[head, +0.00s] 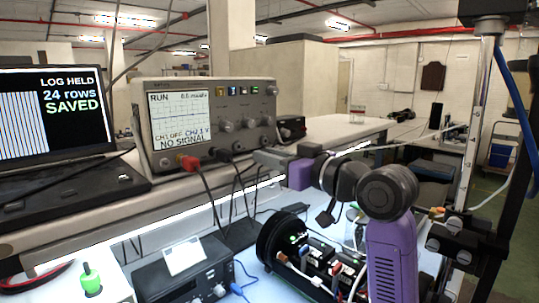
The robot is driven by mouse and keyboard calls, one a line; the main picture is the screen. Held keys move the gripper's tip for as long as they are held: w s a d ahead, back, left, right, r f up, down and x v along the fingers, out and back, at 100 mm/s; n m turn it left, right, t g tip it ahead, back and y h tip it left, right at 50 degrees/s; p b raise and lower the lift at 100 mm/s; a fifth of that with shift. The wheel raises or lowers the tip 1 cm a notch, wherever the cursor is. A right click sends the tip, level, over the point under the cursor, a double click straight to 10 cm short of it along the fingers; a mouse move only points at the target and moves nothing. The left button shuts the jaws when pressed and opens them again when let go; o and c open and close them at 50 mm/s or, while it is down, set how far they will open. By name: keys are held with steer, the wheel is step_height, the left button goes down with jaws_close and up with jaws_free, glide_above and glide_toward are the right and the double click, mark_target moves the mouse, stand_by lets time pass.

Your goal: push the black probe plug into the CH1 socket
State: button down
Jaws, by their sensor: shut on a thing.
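The oscilloscope (228,108) stands on the bench shelf, its lit screen (180,118) reading RUN, CH1 OFF and NO SIGNAL. A red plug (189,162) sits at the lower front of it. The black probe plug (223,155) is right of the red one, at the lower front edge of the oscilloscope. My gripper (258,157) reaches in from the right and is shut on the black plug. The CH1 socket cannot be made out, and I cannot tell whether the plug touches it. Dark leads hang below the plugs.
A laptop (55,125) showing LOG HELD, 24 rows SAVED stands at left. Below the shelf are a black box (185,275), a green-topped object (91,280) and a round black cylinder end (283,240) with wiring. A small dark box (291,128) is right of the oscilloscope.

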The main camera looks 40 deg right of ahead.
mark_target(239, 147)
steer(key=shift+w, duration=0.15)
steer(key=shift+w+a+b, duration=0.1)
steer(key=shift+w+b, duration=0.2)
steer(key=shift+w, duration=2.45)
steer(key=shift+p, duration=0.4)
steer(key=shift+w, duration=0.55)
stand_by(0.5)
steer(key=c, duration=1.2)
jaws_free()
